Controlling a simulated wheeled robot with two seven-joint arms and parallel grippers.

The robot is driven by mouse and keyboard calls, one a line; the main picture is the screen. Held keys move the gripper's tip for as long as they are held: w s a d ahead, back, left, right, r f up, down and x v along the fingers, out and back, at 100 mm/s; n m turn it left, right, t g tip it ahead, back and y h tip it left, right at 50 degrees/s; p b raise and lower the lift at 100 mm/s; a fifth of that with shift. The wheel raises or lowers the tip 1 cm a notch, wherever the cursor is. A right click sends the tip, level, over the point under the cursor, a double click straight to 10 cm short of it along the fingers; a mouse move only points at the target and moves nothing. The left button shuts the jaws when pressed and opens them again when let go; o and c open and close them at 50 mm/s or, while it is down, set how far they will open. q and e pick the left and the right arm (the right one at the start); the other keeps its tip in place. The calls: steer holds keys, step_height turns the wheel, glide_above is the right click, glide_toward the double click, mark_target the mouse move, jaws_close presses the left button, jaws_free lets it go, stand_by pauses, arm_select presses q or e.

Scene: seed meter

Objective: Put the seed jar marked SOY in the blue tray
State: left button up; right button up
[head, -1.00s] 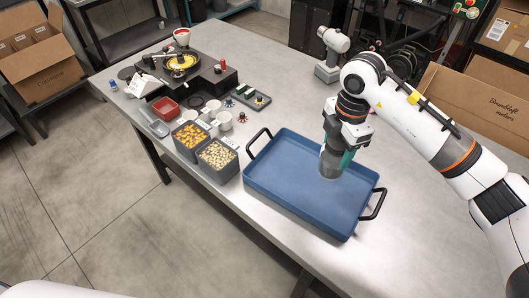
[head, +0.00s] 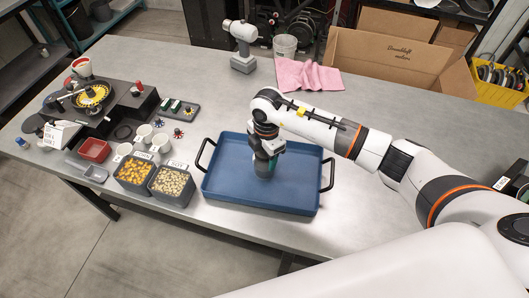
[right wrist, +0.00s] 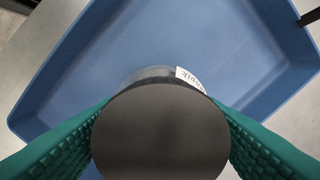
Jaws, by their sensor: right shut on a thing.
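My right gripper (head: 266,160) is shut on a grey jar (head: 263,170) with a dark round lid (right wrist: 160,135). The jar is upright over the middle of the blue tray (head: 225,192), inside its rim as seen from the head. I cannot tell whether its base touches the tray floor. A white label (right wrist: 190,79) shows at the jar's edge in the right wrist view, but its writing is only partly visible and I cannot read it. The green finger pads (right wrist: 50,140) lie along both sides of the jar. My left gripper is out of view.
Left of the tray stand a bin of yellow kernels (head: 134,173) and a bin of pale seeds (head: 173,184). White cups (head: 160,143), a red tray (head: 94,150) and the seed meter (head: 93,97) are farther left. A pink cloth (head: 308,76) lies behind the tray.

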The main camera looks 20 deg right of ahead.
steer(key=shift+f, duration=0.35)
steer(key=shift+d, duration=0.1)
steer(key=shift+f, duration=0.15)
steer(key=o, duration=1.2)
steer(key=shift+c, duration=0.2)
